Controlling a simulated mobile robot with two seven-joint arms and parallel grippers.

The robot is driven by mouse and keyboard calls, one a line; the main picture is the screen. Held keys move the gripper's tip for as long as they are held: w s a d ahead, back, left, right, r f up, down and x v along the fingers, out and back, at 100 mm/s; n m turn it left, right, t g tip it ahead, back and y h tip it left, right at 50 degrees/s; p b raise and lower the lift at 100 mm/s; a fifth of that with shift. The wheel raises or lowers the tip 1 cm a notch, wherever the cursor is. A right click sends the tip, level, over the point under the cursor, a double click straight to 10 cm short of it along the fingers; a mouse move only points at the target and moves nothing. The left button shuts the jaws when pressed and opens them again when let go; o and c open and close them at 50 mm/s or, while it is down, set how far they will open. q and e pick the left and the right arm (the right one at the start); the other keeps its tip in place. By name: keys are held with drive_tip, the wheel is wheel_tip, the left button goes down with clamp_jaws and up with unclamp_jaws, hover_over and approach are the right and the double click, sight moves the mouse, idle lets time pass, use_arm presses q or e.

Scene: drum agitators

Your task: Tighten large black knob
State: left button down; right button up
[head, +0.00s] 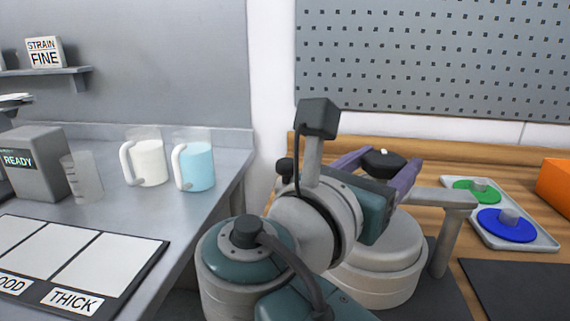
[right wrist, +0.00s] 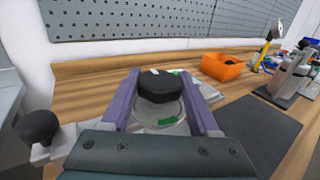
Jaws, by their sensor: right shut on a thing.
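The large black knob (head: 384,162) has a pale mark on its top and sits above the pale round drum (head: 385,265). It also shows in the right wrist view (right wrist: 158,86), between the two purple fingers. My right gripper (head: 383,165) is shut on the knob, with one finger on each side. My own wrist and forearm hide part of the drum and the mount under the knob. A smaller black knob (right wrist: 40,125) stands to the left in the right wrist view. My left gripper is not in view.
A tray (head: 545,240) with a green disc (head: 477,190) and a blue disc (head: 507,224) lies right of the drum. An orange bin (right wrist: 222,66) stands farther back. A dark mat (head: 520,290) is clear. Pitchers of white (head: 150,162) and blue (head: 197,166) liquid stand left.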

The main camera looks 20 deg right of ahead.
drive_tip(key=shift+r+m+g+h, duration=0.2)
drive_tip(key=shift+m+g+h, duration=0.1)
drive_tip(key=shift+m+g, duration=0.3)
drive_tip(key=o, duration=1.4)
drive_tip(key=shift+f, duration=0.1)
